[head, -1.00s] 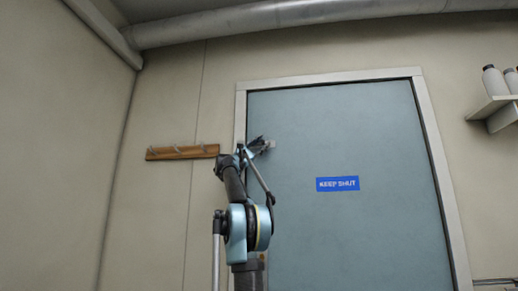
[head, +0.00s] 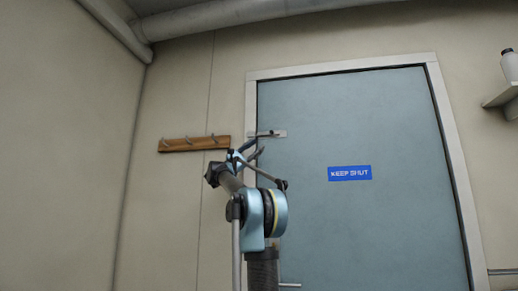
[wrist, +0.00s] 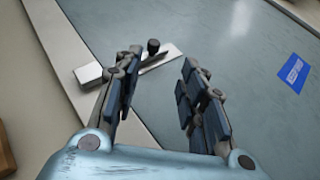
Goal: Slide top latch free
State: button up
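The top latch (head: 268,134) is a pale metal plate with a small dark knob, high on the left edge of the blue-grey door (head: 350,230). It also shows in the wrist view (wrist: 171,51), with its dark knob (wrist: 153,46) standing out just beyond my fingertips. The latch reaches from the door toward the pale frame; I cannot tell exactly how its bolt sits. My gripper (head: 254,150) is just below the latch in the head view. In the wrist view my gripper (wrist: 158,68) is open and empty, its two dark fingers spread apart, with no clear contact with the knob.
A wooden hook rail (head: 194,143) is on the wall left of the door frame (head: 451,150). A blue "KEEP SHUT" sign (head: 350,173) is on the door. A metal handle or lower latch (head: 290,285) shows low on the door. A shelf (head: 503,97) with a bottle (head: 510,65) is at right.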

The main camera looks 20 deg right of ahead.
jog(key=shift+f, duration=0.1)
jog(key=shift+c, duration=0.2)
send_near(270, 134)
jog(key=d+r, duration=0.2)
jog(key=s+d+r, duration=0.1)
jog(key=d, duration=0.1)
jog(key=s+d+r, duration=0.1)
jog(key=d+r, duration=0.1)
jog(key=shift+s+d+r, duration=0.15)
jog(key=shift+s+r, duration=0.1)
jog(key=shift+r, duration=0.1)
dwell(0.7)
